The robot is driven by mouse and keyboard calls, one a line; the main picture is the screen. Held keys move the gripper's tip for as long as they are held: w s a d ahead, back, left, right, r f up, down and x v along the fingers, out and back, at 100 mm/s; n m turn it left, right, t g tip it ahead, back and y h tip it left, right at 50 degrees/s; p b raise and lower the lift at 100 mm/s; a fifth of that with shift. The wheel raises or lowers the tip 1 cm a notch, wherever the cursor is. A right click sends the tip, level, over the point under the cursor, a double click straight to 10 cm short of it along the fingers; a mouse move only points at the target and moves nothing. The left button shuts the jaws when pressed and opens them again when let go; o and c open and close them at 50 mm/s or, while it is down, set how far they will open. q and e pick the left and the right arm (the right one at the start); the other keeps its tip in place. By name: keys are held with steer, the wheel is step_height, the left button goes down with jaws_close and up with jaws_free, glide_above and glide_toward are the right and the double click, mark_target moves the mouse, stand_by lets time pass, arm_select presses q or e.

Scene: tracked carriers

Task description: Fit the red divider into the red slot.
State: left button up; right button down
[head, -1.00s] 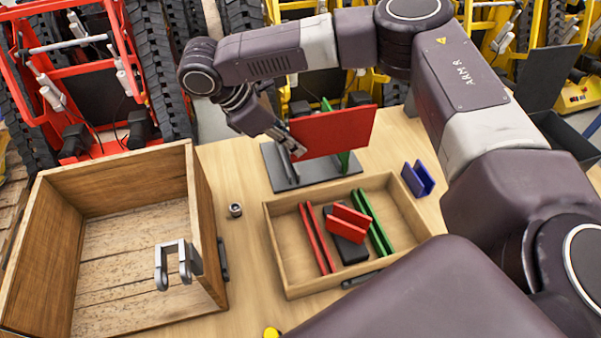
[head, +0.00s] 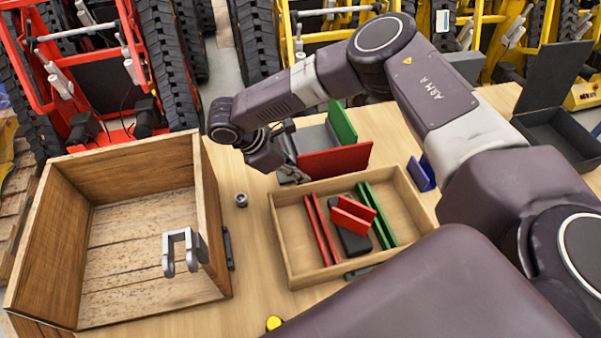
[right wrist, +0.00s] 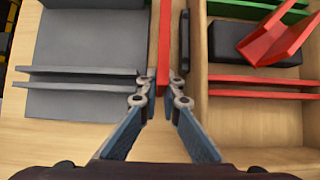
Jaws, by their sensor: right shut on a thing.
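My right gripper (head: 291,166) is shut on the red divider (head: 335,161), a flat red panel, holding it by its left end. In the right wrist view the divider (right wrist: 165,42) stands edge-on from between the fingertips (right wrist: 160,92), over the gap between the grey rack and the tray. Two parallel red rails forming a red slot (head: 321,229) stand in the wooden tray (head: 283,238); they also show in the right wrist view (right wrist: 262,88). The divider is apart from them. Another red channel piece (head: 354,212) lies tilted on a black block. My left gripper is not visible.
A green panel (head: 342,122) stands at the grey rack (head: 313,137) behind the divider. Green rails (head: 376,216) stand right in the tray. A blue channel piece (head: 421,174) is right of the tray, a wooden crate (head: 208,215) left, a small metal cylinder (head: 241,200) between.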

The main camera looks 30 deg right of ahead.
steer(key=c, duration=2.1)
jaws_free()
